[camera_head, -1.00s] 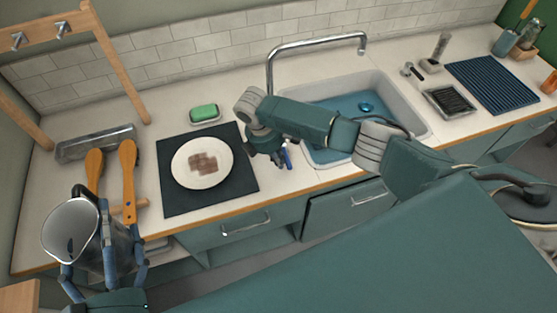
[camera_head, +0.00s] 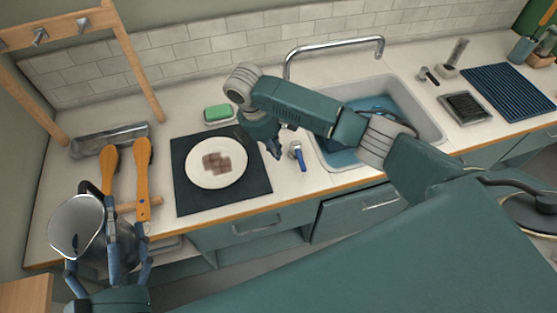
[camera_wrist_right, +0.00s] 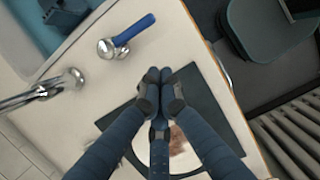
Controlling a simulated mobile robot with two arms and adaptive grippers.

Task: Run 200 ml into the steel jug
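The steel jug (camera_head: 75,228) is at the lower left of the head view, its open mouth facing up and toward the camera. My left gripper (camera_head: 108,250) has its fingers around the jug's body. The chrome tap (camera_head: 335,45) arches over the sink, and no stream shows below its spout. The tap's blue-handled lever (camera_head: 297,153) stands on the counter left of the sink; it also shows in the right wrist view (camera_wrist_right: 125,38). My right gripper (camera_head: 275,150) is just left of the lever, apart from it. Its fingertips (camera_wrist_right: 160,78) are together and empty.
A white plate (camera_head: 240,173) with brown stains lies on a dark mat (camera_head: 195,203). Behind are a green soap (camera_head: 218,112) and a metal tray (camera_head: 85,146). Wooden utensils (camera_head: 143,175) lie near the jug. The sink (camera_head: 425,122) is right of my right gripper, partly behind my arm.

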